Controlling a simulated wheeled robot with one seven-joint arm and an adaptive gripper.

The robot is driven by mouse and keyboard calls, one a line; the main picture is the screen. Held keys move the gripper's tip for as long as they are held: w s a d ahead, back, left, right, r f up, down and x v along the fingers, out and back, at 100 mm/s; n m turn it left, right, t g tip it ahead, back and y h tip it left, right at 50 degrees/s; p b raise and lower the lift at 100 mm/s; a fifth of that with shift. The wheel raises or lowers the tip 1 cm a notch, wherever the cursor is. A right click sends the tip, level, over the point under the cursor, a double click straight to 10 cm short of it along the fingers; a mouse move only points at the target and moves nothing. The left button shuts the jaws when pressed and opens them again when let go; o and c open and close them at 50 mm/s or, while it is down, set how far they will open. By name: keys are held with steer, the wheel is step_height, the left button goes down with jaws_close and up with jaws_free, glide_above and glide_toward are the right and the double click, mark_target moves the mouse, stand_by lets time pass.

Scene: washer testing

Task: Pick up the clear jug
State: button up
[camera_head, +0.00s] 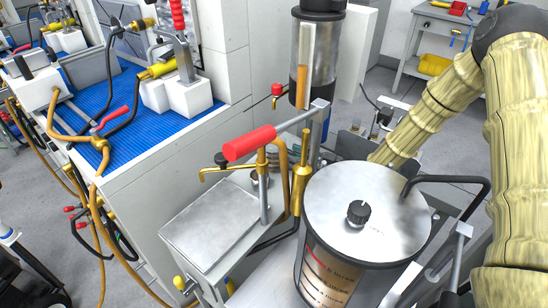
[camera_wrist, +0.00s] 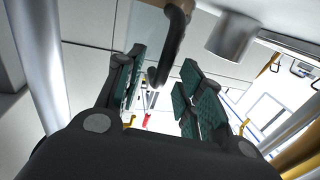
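The clear jug (camera_head: 330,272) stands upright in the head view, low and right of centre. It has a round pale metal lid (camera_head: 345,195) with a black knob, see-through walls with a brownish look and red print, and a black handle (camera_head: 450,181) on its right. In the wrist view, my gripper (camera_wrist: 163,85) is open, its two teal-padded fingers apart. A dark curved bar (camera_wrist: 174,45), which looks like a handle, reaches down between them; contact is not clear. I cannot make out my gripper in the head view.
Beside the jug stand a grey box-like fixture (camera_head: 214,230) and a red-handled lever (camera_head: 249,143). A tall dark-topped cylinder (camera_head: 325,50) stands behind. A blue-topped bench (camera_head: 135,125) with hoses is at left. My arm fills the right side. Grey floor (camera_head: 392,90) shows behind.

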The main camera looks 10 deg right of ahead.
steer(key=shift+w+a, duration=0.3)
steer(key=shift+a, duration=0.1)
steer(key=shift+c, duration=0.3)
jaws_close()
steer(key=shift+s+d+r, duration=0.15)
steer(key=shift+r, duration=0.05)
steer(key=shift+s+d+r, duration=0.2)
steer(key=shift+r, duration=2.9)
steer(key=s+a+v, duration=0.2)
steer(key=s+v, duration=0.1)
steer(key=v, duration=1.5)
steer(key=shift+s+d+r+p, duration=0.2)
steer(key=shift+s+r+p, duration=0.05)
steer(key=shift+p, duration=0.05)
